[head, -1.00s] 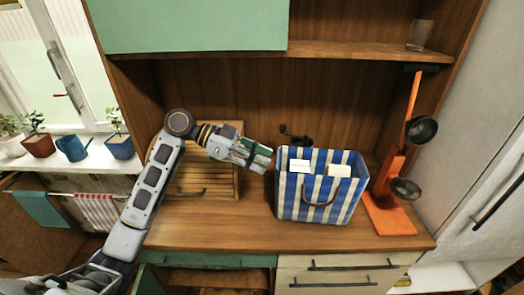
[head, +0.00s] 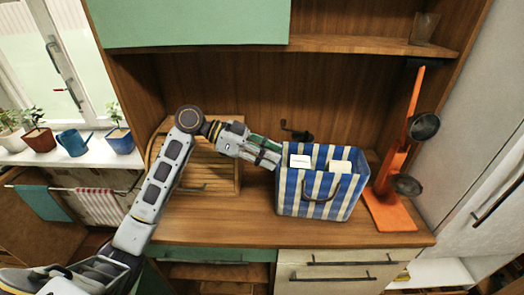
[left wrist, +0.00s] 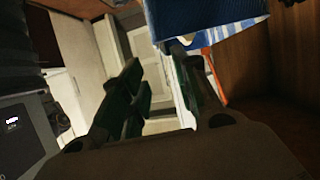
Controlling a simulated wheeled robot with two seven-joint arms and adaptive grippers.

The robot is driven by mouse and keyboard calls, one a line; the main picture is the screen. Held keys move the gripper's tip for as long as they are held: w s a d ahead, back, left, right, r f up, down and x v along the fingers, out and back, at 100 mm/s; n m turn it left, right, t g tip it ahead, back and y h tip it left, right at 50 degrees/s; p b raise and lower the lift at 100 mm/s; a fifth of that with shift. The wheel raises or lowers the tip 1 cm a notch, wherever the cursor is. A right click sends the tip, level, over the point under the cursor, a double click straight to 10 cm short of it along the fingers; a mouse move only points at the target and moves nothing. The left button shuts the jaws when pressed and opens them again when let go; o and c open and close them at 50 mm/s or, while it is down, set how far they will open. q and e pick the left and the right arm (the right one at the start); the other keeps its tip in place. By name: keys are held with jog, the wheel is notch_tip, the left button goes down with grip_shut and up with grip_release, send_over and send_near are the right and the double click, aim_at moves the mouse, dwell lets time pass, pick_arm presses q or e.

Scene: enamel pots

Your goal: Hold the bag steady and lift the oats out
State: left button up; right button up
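The blue-and-white striped bag (head: 321,193) stands upright on the wooden counter, with a dark handle on its front. Two pale box tops, a left one (head: 300,161) and a right one (head: 340,167), show inside its open top; I cannot tell which is the oats. My left gripper (head: 277,159) is at the bag's upper left edge. Contact is unclear. My right gripper is not in view.
An orange stand (head: 388,205) with dark round cups is just right of the bag. A wooden slatted box (head: 212,172) sits behind my left arm, and a dark crank-handled object (head: 297,134) is behind the bag. The counter (head: 235,225) in front is clear. A shelf hangs above.

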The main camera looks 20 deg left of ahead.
pick_arm(q)
jog(key=p, duration=0.1)
send_near(315, 184)
jog(key=d, duration=0.1)
jog(key=d+r, duration=0.2)
jog(key=d, duration=0.1)
jog(key=shift+w+r, duration=0.1)
jog(key=shift+w, duration=0.3)
jog(key=shift+d+f, duration=0.25)
jog(key=shift+d, duration=0.3)
jog(key=shift+w+d+f, duration=0.15)
jog(key=shift+d, duration=0.1)
grip_shut()
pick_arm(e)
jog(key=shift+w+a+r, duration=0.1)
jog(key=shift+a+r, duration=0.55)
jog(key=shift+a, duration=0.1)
